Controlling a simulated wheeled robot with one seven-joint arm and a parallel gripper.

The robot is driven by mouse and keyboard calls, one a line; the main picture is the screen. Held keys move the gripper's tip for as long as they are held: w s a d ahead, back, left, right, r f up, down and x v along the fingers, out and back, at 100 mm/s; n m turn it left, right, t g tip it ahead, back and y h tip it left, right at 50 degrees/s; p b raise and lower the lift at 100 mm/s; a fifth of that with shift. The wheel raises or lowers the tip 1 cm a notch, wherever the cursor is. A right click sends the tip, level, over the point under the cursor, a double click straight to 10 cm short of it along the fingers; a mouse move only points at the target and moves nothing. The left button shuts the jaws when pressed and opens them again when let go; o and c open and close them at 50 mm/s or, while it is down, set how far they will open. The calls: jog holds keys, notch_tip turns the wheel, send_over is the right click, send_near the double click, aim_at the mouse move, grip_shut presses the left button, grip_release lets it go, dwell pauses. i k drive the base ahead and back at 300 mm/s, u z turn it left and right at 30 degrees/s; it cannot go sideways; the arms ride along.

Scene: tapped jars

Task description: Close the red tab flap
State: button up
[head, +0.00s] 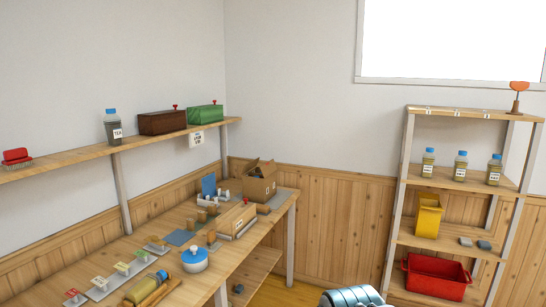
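An open cardboard box (257,190) stands at the far end of the wooden workbench, with its flaps raised. I cannot make out a red tab on any of its flaps from here. A small red-marked piece (73,298) stands at the near left end of a row of colour-marked pieces on the bench. It is too small to tell whether it is a flap. My gripper is not in view.
A blue-lidded pot (194,259) stands near the bench's front edge. A wall shelf (70,156) above holds a tea jar (112,126), a brown box (162,122) and a green box (205,114). A rack at right holds jars, a yellow container (428,215) and a red crate (436,277).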

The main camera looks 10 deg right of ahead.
aim_at(270, 167)
jog(key=z, duration=0.2)
jog(key=i, duration=1.55)
jog(key=z, duration=0.65)
jog(key=i, duration=2.05)
jog(key=u, duration=0.45)
